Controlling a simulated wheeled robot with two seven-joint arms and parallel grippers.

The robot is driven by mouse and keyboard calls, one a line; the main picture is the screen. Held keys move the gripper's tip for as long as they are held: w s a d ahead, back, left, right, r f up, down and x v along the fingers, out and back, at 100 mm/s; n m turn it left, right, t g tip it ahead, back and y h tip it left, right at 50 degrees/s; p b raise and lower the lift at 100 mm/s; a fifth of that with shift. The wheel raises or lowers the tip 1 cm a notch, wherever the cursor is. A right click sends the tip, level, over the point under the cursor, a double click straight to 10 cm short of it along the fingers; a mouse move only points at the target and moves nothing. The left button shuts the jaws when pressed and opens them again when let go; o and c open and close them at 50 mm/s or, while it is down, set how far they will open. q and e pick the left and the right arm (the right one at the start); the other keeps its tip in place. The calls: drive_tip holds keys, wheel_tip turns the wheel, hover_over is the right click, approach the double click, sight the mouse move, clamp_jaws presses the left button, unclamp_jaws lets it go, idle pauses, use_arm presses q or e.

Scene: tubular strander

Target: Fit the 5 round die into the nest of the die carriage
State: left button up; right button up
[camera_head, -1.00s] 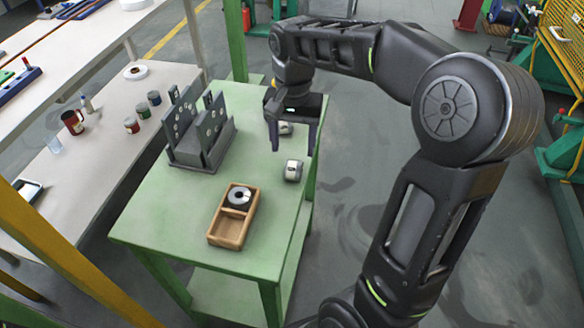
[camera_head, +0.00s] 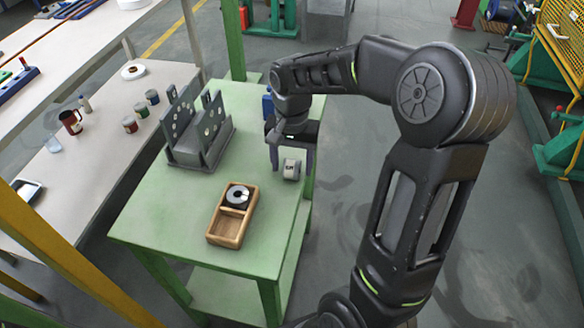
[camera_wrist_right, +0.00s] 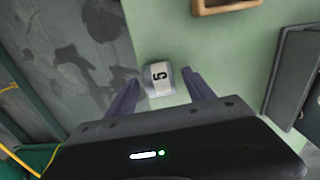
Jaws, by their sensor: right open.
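A small pale round die (camera_head: 291,169) lies near the right edge of the green table; in the right wrist view this die (camera_wrist_right: 158,80) shows a black 5. My right gripper (camera_head: 291,168) is open, its two fingers on either side of the die. The right wrist view shows the fingers (camera_wrist_right: 161,88) apart, with space beside the die. A grey fixture with upright holed plates (camera_head: 205,150) stands at the table's left; I cannot tell which part is the carriage nest. My left gripper is not in view.
The green table (camera_head: 165,215) is clear between the tray and the die. A blue object (camera_head: 267,104) stands behind my right gripper. A side bench (camera_head: 95,165) at left carries cups and small cans.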

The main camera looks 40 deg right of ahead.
drive_tip(key=shift+c, duration=0.2)
idle(0.4)
clamp_jaws()
idle(0.5)
idle(0.8)
